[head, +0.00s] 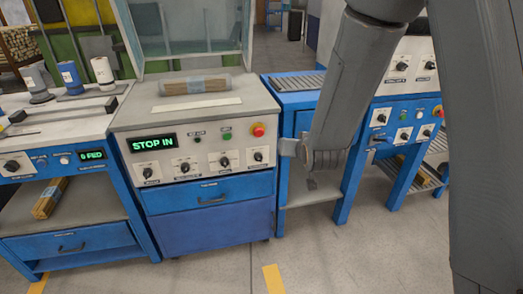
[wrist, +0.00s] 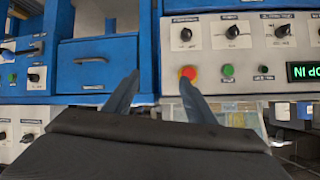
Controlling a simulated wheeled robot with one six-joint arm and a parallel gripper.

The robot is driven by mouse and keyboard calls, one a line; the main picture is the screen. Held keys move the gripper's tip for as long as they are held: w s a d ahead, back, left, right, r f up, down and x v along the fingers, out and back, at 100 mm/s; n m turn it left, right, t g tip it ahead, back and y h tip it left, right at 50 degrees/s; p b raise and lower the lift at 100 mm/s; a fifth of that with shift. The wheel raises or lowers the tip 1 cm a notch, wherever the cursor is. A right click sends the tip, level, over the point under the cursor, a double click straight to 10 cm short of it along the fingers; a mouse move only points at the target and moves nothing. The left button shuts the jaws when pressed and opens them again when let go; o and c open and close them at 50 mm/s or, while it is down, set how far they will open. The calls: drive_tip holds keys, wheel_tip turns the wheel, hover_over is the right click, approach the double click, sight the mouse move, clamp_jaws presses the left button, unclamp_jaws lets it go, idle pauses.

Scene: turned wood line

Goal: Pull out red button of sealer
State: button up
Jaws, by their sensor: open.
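The sealer (head: 205,130) is a grey-topped machine with a green-lit display reading "STOP IN" (head: 154,143). Its red button (head: 258,130) has a yellow collar and sits at the upper right of the front panel. The red button also shows in the wrist view (wrist: 188,73), which is turned upside down, right at the tip of the right-hand finger. My gripper (wrist: 158,84) is open, its two fingers apart with nothing seen between them. I cannot tell whether that finger touches the button. In the head view my wrist hides most of the gripper, right of the panel.
A wrapped bundle (head: 195,85) lies on the sealer's top. Green buttons (head: 227,136) and several black knobs (head: 258,156) share its panel. A blue roller table (head: 295,83) stands close on the right, and a blue bench (head: 70,150) on the left. The floor in front is clear.

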sight(259, 134)
drive_tip(key=shift+w+a+f+t+y+b, duration=0.45)
drive_tip(key=shift+w+a+f+t+b, duration=0.55)
drive_tip(key=shift+w+a, duration=1)
drive_tip(key=shift+w+a+f+t+y+b, duration=0.65)
drive_tip(key=shift+w+a+b, duration=0.75)
drive_tip(key=shift+w, duration=1.1)
drive_tip(key=shift+w+a+f+t+y+b, duration=0.3)
drive_tip(key=shift+w+a+f+t+b, duration=0.75)
drive_tip(key=shift+w+a, duration=1)
drive_tip(key=shift+w+d+r, duration=0.15)
drive_tip(key=shift+w+d, duration=0.05)
